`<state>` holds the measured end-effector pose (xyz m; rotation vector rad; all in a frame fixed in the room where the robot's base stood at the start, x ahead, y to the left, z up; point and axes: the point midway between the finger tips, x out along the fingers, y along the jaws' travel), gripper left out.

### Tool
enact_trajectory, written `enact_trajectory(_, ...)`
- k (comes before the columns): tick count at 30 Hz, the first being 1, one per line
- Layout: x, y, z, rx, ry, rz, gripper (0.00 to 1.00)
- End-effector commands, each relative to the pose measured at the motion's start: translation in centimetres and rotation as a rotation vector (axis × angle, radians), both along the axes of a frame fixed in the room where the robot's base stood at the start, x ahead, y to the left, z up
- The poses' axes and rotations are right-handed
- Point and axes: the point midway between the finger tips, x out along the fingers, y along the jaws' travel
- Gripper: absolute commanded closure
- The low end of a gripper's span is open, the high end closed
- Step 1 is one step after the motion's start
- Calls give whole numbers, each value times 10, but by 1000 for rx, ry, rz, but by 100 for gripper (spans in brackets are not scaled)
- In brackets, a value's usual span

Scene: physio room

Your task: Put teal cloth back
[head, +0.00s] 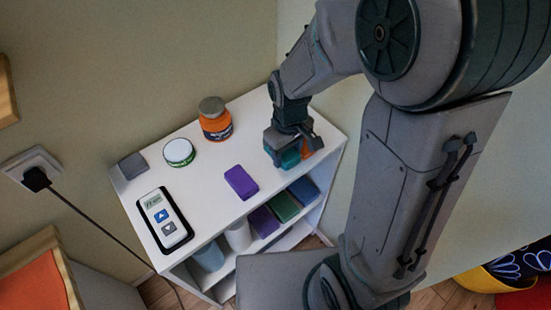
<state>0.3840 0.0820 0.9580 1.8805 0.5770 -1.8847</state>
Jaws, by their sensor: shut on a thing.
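My gripper (289,152) is at the right end of the white shelf unit's top (210,175), pointing down. It is shut on the teal cloth (290,159), which shows only partly between and below the fingers. I cannot tell whether the cloth touches the shelf top. A purple folded cloth (241,182) lies on the top, left of my gripper. In the compartment below are a purple cloth (264,221), a green cloth (285,206) and a blue cloth (304,190), side by side.
An orange thing (306,149) sits right beside my gripper, partly hidden. An orange jar (215,119), a round tin (179,152), a grey block (132,166) and a device with a display (164,220) stand on the top. Pale rolls (238,235) are below. My arm blocks the right side.

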Motion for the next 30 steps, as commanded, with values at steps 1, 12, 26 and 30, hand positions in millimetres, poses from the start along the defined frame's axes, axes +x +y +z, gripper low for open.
enact_trajectory(1,4,8,-5,-1,3,4,77)
enact_trajectory(12,16,28,-25,0,2,-1,77)
enact_trajectory(26,16,27,-59,0,-1,-1,77)
enact_trajectory(30,16,27,-60,1,-1,-1,77)
